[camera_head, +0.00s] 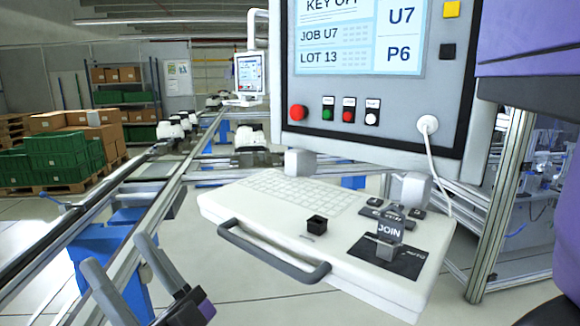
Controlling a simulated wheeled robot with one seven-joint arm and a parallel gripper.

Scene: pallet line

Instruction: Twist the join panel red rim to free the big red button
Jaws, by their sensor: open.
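A large grey control panel (375,140) hangs at the upper centre right, with a lit screen (350,40) showing "JOB U7", "LOT 13", "U7" and "P6". A big red button (298,112) sits at its lower left; I cannot tell its rim apart from its cap. A block marked "JOIN" (390,231) stands on the keyboard shelf below the panel. My gripper (117,252) is at the lower left, open and empty, its two grey fingers apart. It is well left of and below the red button, touching nothing that I can see.
The white keyboard shelf (262,205) juts out below the panel, with a grey handle (270,257) and a small black box (317,224). Green, red and white smaller buttons line the panel bottom. A white cable (436,165) hangs at right. Conveyor rails (95,215) run along the left.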

